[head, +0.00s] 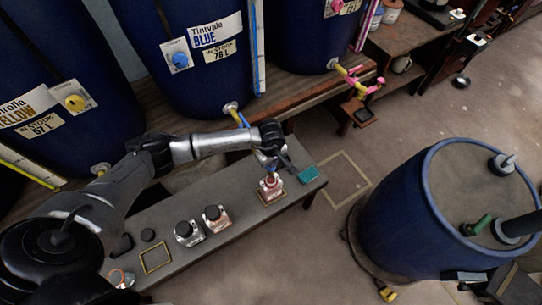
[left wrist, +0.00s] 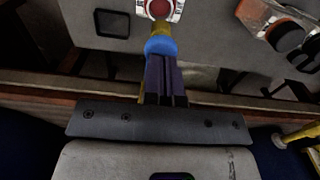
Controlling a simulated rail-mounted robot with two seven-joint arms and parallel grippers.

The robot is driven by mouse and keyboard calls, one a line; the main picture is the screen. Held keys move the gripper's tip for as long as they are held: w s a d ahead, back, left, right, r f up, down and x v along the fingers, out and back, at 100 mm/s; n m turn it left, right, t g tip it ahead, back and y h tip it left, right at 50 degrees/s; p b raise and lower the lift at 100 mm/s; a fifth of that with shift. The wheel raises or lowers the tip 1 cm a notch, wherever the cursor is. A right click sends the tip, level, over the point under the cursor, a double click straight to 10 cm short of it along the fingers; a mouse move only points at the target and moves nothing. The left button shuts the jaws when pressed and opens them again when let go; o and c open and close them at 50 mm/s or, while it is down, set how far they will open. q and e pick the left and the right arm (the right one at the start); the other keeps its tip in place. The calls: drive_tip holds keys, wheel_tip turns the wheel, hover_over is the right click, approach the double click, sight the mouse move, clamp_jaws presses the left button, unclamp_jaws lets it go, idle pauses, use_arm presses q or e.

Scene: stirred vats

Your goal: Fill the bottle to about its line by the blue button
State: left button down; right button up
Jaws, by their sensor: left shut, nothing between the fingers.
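The bottle (head: 271,186) is small, clear and squarish, with reddish contents or a reddish top. It stands upright on a small mat near the right end of the grey bench (head: 215,245); its fill line is too small to make out. Its red round top shows at the upper edge of the left wrist view (left wrist: 160,8). The blue button (head: 180,60) is on the Tintvale Blue vat (head: 200,90). My left gripper (head: 271,165) is shut and empty, just above the bottle and away from the button. In the left wrist view its fingers (left wrist: 163,75) point toward a blue ring (left wrist: 160,46).
Two more bottles (head: 188,232) (head: 216,217) stand left on the bench, near an empty yellow square outline (head: 156,258). A teal block (head: 308,174) lies at the bench's right end. A yellow-labelled vat (head: 60,90) stands left. A blue drum (head: 400,225) stands on the floor at right.

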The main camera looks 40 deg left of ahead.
use_arm(q)
drive_tip(key=shift+f, duration=0.45)
